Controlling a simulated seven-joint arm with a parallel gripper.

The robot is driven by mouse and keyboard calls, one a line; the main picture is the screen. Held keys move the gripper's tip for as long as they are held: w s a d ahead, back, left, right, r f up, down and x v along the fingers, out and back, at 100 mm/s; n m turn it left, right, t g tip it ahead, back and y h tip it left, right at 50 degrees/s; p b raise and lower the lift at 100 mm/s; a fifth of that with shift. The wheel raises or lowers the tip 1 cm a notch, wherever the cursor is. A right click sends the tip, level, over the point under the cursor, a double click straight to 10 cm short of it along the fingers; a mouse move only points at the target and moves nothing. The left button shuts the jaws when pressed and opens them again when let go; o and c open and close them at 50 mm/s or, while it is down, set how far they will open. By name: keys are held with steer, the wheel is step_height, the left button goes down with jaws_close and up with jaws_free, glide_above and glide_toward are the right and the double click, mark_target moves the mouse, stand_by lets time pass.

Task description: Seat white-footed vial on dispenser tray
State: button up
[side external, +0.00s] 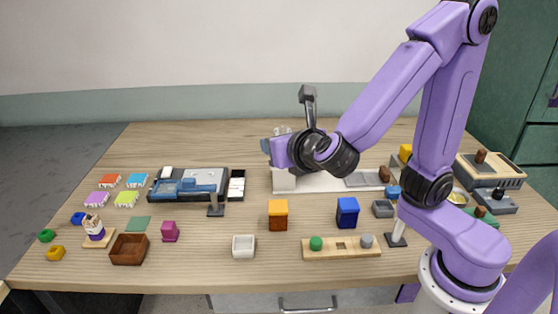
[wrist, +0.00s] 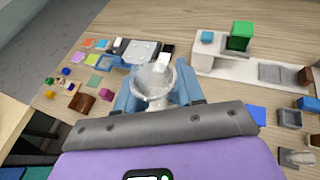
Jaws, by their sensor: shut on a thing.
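A clear glass vessel, apparently the vial (wrist: 152,85), is between the blue fingers of my gripper (wrist: 158,92) in the wrist view. The gripper is shut on it, and its rim faces the wrist camera. In the side view, my gripper (side external: 272,148) is raised above the back middle of the table, with a bit of clear glass (side external: 281,131) showing at it. A long white station (side external: 322,183) with grey pads is below and to the right. I cannot tell which fixture is the dispenser tray.
A grey-and-blue device (side external: 188,186) stands left, beside a black-and-white box (side external: 236,185). Orange (side external: 278,214) and blue (side external: 347,212) blocks, a white cup (side external: 243,246) and a wooden peg board (side external: 341,248) stand in front. Bare table lies between them.

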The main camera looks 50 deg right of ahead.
steer(key=s+d+f+m+g+h, duration=0.1)
steer(key=s+d+f+m+g, duration=0.4)
steer(key=m+g, duration=0.75)
steer(key=s+d+f+m+g, duration=0.4)
steer(key=f+m+g, duration=0.2)
steer(key=m+g, duration=0.65)
steer(key=w+r+m+t+y, duration=0.1)
steer(key=w+m+t+y, duration=0.3)
steer(key=m+y, duration=0.6)
steer(key=w+r+m+t+y, duration=0.1)
steer(key=w+m+t+y, duration=0.35)
steer(key=m+y, duration=0.5)
steer(key=w+d+r+m+t+h, duration=0.2)
steer(key=w+d+r+m+t, duration=0.35)
steer(key=m+t, duration=0.55)
steer(key=w+d+r+m+t+h, duration=0.2)
steer(key=d+m+t+h, duration=0.55)
steer(key=d, duration=0.65)
steer(key=m+g+h, duration=0.2)
steer(key=m+h, duration=0.7)
glide_above(352, 176)
step_height(352, 176, down, 18)
steer(key=shift+a+f, duration=0.1)
steer(key=shift+f, duration=3.2)
